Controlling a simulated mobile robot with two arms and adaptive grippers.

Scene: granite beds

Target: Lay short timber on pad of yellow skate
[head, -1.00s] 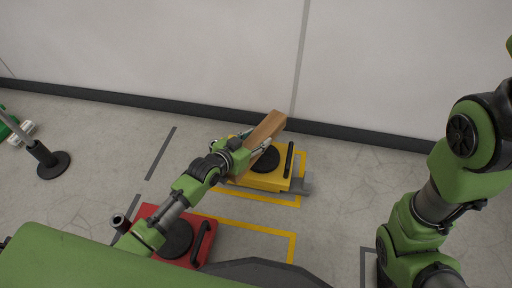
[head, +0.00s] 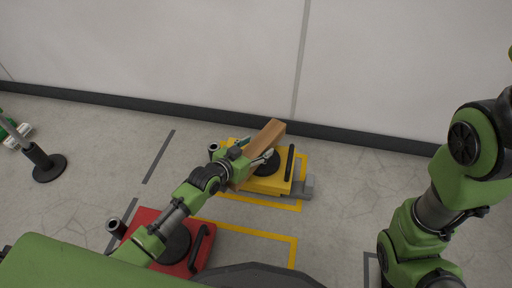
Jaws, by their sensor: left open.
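The short timber (head: 267,136), a light brown block, lies slantwise over the yellow skate (head: 268,185), across the left side of its round black pad (head: 267,163). My left gripper (head: 256,150) is at the timber, its fingers open on either side of it. The gripper hides part of the timber and the pad, so I cannot tell fully how the timber rests. Of my right arm, only green and black links show at the right; its gripper is out of view.
A red skate (head: 196,247) with a black pad and handle stands nearer, partly behind my left arm. Yellow floor lines (head: 262,232) mark bays. A black post base (head: 49,168) stands at far left. A wall (head: 200,60) closes the back.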

